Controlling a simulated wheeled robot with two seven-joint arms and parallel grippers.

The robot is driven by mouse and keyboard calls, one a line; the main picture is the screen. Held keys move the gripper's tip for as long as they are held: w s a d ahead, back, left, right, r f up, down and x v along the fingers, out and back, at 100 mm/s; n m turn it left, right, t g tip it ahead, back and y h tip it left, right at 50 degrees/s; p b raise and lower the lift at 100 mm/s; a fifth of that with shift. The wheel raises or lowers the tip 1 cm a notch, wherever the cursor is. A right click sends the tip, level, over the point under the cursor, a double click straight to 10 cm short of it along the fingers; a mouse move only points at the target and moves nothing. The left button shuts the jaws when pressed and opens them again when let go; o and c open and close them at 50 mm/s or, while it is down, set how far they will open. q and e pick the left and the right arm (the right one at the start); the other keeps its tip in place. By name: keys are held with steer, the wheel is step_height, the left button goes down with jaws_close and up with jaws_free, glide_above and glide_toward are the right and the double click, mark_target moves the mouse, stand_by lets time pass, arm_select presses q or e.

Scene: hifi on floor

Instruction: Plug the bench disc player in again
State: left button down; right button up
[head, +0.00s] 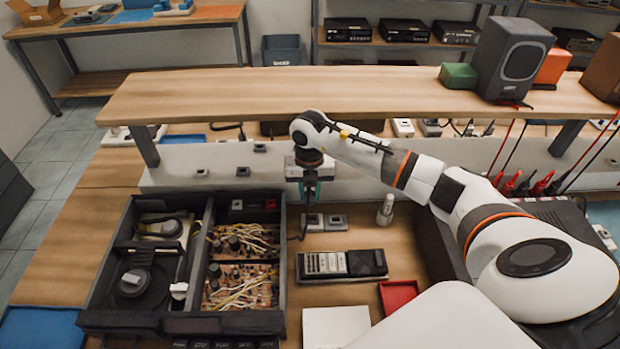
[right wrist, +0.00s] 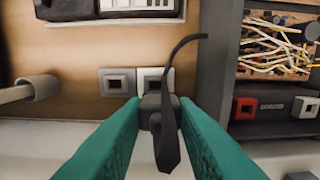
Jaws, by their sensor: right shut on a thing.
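The opened disc player (head: 282,262) stands on the bench at the left, with its disc mechanism and circuit boards bare; part of it shows in the right wrist view (right wrist: 214,85). My right gripper (head: 310,193) is just right of the player's back corner, pointing down. In the right wrist view its teal fingers (right wrist: 160,122) are shut on a black plug (right wrist: 154,104) with a curved black cord. The plug overlaps a square socket (right wrist: 153,75) on the bench; I cannot tell whether they touch. A second socket (right wrist: 117,81) sits beside it. My left gripper is out of view.
A raised wooden shelf (head: 230,95) crosses behind, with a speaker (head: 513,62) on it. A remote-like device (head: 323,264), a red tray (head: 398,297) and a small white cylinder (head: 385,211) lie right of the player. Red and black leads hang at the right.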

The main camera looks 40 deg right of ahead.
mark_target(312, 202)
steer(key=shift+s+d+f, duration=0.1)
steer(key=shift+f, duration=0.15)
steer(key=shift+s+d+f+b, duration=0.1)
steer(key=shift+d+f+b, duration=0.1)
steer(key=shift+b, duration=0.1)
steer(key=shift+s+d+f+b, duration=0.1)
steer(key=shift+d+f+b, duration=0.1)
steer(key=shift+f+b, duration=0.4)
steer(key=shift+a+f, duration=0.1)
steer(key=shift+f, duration=0.35)
steer(key=shift+a+f+b, duration=0.1)
steer(key=shift+f+b, duration=0.6)
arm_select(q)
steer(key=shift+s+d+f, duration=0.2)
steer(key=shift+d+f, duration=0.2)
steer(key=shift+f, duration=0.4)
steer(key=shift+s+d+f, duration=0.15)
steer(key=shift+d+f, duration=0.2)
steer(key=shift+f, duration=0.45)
arm_select(e)
steer(key=shift+f, duration=0.3)
